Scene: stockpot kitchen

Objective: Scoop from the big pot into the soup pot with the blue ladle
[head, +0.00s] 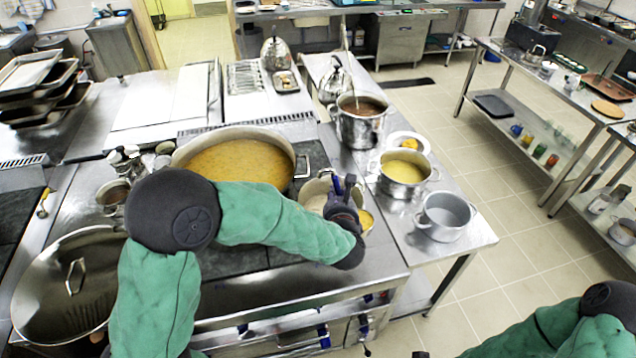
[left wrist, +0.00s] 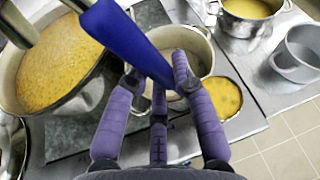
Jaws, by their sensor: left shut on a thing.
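The big pot (head: 240,163), wide and full of yellow-orange soup, stands on the stove; it also shows at the left of the left wrist view (left wrist: 50,65). My left gripper (head: 342,195) is right of it, above a smaller steel pot (head: 316,186) with a pale inside. This smaller pot lies beneath the fingers in the left wrist view (left wrist: 200,45). My left gripper is shut on the blue ladle (left wrist: 125,40) by its blue handle, which slants across the fingers. The ladle's bowl is not visible. I cannot tell which pot is the soup pot. My right gripper is out of view.
A pot of yellow soup (head: 403,170), an empty grey pot (head: 445,217) and a tall pot of brown liquid (head: 361,121) stand on the right counter. A round orange dish (left wrist: 226,97) is beside the smaller pot.

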